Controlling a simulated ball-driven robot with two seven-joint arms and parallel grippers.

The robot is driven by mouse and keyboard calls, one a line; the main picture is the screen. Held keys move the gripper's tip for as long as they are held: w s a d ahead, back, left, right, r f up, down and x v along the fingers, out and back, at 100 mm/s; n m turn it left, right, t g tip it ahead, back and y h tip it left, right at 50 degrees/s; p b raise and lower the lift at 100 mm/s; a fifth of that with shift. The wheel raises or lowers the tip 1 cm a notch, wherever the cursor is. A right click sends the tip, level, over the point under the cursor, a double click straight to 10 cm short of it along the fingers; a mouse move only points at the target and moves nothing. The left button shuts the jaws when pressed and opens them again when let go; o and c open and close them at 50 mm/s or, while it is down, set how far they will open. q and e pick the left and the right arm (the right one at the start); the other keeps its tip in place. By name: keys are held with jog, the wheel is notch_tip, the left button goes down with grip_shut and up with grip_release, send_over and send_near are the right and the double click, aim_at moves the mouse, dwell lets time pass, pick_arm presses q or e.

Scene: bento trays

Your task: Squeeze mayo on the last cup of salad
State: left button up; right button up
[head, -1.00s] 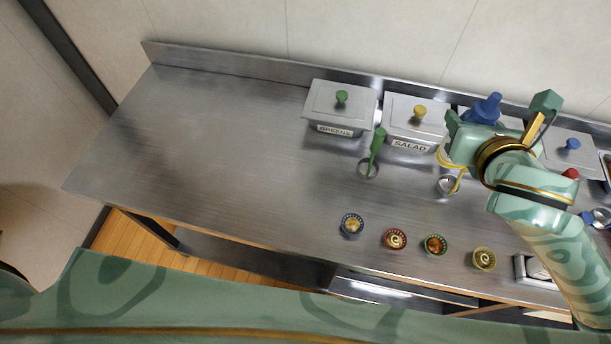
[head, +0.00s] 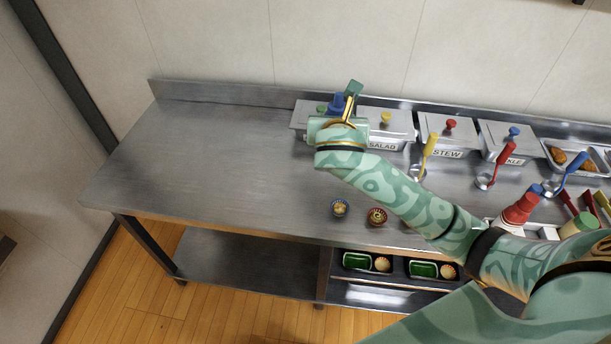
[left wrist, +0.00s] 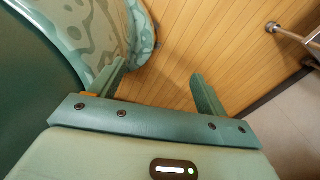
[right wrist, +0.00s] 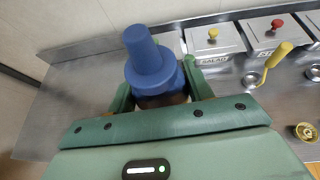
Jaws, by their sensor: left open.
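My right gripper (head: 338,128) is over the counter in front of the left bin. It is shut on a blue-capped bottle (right wrist: 150,62), whose body is mostly hidden; the blue cap (head: 337,103) points up. A yellow cup (right wrist: 306,132) shows in the right wrist view. Other cups are hidden by my right arm. My left gripper (left wrist: 160,78) is open and empty above the wooden floor, and is not in the head view.
Lidded bins, including the salad bin (head: 388,128) and the stew bin (head: 449,138), line the back. A red bottle (head: 520,208) stands at right. The counter's left (head: 220,160) is clear.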

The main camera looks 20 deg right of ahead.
jog(key=w+d+f+m+g+h+p, duration=0.2)
jog(key=w+d+f+m+g+h, duration=0.35)
jog(key=f+m, duration=0.25)
pick_arm(q)
jog(key=w+r+p, duration=0.3)
jog(key=r+p, duration=1.1)
jog(key=r, duration=0.2)
pick_arm(e)
jog(key=s+a+f+m+t+y, duration=0.1)
jog(key=s+a+f+m+y, duration=0.1)
jog(key=a+m+y, duration=0.35)
jog(key=s+a+f+m+y, duration=0.2)
jog(key=a+y, duration=0.1)
jog(key=a, duration=0.5)
pick_arm(q)
jog(key=s+f+b, duration=0.3)
jog(key=f+b, duration=2)
jog(key=b, duration=0.1)
jog(key=shift+d+f, duration=0.2)
jog(key=shift+f, duration=0.2)
pick_arm(e)
jog(key=s+d+f+m+t+y, duration=0.3)
jog(key=d+f+m+t+y, duration=0.2)
jog(key=t+y, duration=0.4)
jog(key=shift+d+f+m, duration=0.25)
jog(key=shift+f+m, duration=0.3)
jog(key=shift+m, duration=0.1)
